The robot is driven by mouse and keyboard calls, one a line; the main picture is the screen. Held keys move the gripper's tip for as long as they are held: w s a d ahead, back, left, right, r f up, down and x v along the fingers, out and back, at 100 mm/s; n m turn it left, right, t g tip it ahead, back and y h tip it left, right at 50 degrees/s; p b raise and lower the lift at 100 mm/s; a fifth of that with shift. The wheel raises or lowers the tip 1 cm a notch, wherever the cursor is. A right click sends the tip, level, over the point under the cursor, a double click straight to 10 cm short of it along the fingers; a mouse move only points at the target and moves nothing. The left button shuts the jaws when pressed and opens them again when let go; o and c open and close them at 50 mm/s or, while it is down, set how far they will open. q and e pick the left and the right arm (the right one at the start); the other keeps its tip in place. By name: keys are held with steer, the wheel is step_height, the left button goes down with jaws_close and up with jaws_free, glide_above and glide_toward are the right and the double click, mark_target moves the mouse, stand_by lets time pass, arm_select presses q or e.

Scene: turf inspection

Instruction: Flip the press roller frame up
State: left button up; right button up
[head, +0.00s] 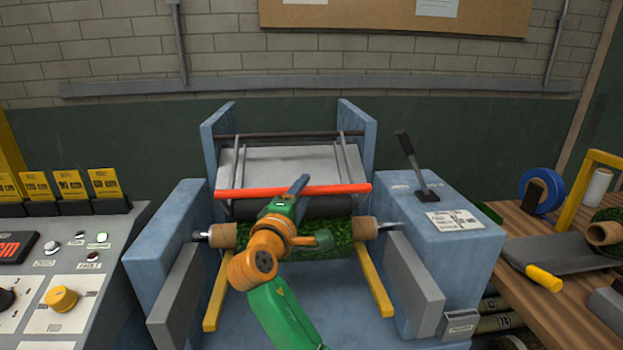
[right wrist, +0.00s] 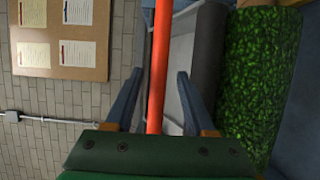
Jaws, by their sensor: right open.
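The press roller frame has a red crossbar (head: 340,188), two thin grey side arms (head: 240,165) and a dark roller (head: 340,205). It is low, in front of a pale sloped plate (head: 290,160) and above a green turf roll (head: 340,243). My right gripper (head: 299,184) is at the middle of the red bar, its fingers open. In the right wrist view, the red bar (right wrist: 160,50) runs between the two spread fingers (right wrist: 157,88), with gaps on both sides. My right arm hides part of the turf roll. My left gripper is not in view.
Blue machine walls (head: 222,145) stand on both sides. A black lever (head: 411,165) rises from the blue box at right. A control panel (head: 75,260) is at left, and a wooden table (head: 530,240) with tape and a trowel at right.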

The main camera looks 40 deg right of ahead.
steer(key=p+x, duration=0.1)
steer(key=x, duration=0.3)
steer(key=shift+w+r, duration=0.1)
jaws_close()
stand_by(1.3)
